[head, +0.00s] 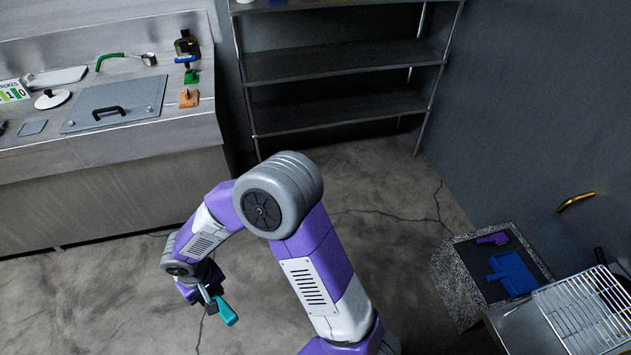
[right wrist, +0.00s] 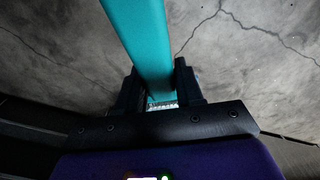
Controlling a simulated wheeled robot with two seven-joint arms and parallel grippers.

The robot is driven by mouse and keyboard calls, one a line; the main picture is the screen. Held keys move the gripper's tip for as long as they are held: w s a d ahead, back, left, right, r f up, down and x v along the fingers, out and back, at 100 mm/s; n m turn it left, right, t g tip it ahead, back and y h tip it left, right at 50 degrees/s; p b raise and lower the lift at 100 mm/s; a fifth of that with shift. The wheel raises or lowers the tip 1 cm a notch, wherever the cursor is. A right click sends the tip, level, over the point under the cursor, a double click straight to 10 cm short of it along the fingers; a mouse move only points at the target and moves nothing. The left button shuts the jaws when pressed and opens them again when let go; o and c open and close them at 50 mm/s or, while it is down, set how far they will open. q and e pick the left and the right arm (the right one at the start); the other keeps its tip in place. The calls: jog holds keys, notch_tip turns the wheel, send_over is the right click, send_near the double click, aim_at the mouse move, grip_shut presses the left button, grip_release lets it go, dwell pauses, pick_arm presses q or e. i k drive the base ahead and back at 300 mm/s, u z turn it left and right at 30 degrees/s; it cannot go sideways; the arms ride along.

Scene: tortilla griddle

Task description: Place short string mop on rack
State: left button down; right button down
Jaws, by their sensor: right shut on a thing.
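My right gripper (head: 206,291) hangs low over the bare floor, left of the middle in the head view. It is shut on a teal handle, which I take to be the short string mop (head: 227,312). In the right wrist view the mop (right wrist: 140,35) is a long teal bar running up from between the fingers of the right gripper (right wrist: 158,88). No string head can be made out. A dark shelf rack (head: 340,62) with metal posts stands at the back wall, its visible shelves mostly empty. My left gripper is not in view.
A steel counter (head: 150,140) with a lidded griddle and several tools is at the upper left. At the lower right are a granite-sided stand (head: 460,280) with a blue dustpan-like piece (head: 513,273) and a wire grate (head: 588,310). Cracked floor between is clear.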

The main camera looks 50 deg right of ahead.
aim_at(594, 322)
jog(key=i, duration=0.45)
jog(key=z, duration=3.6)
jog(key=i, duration=1.65)
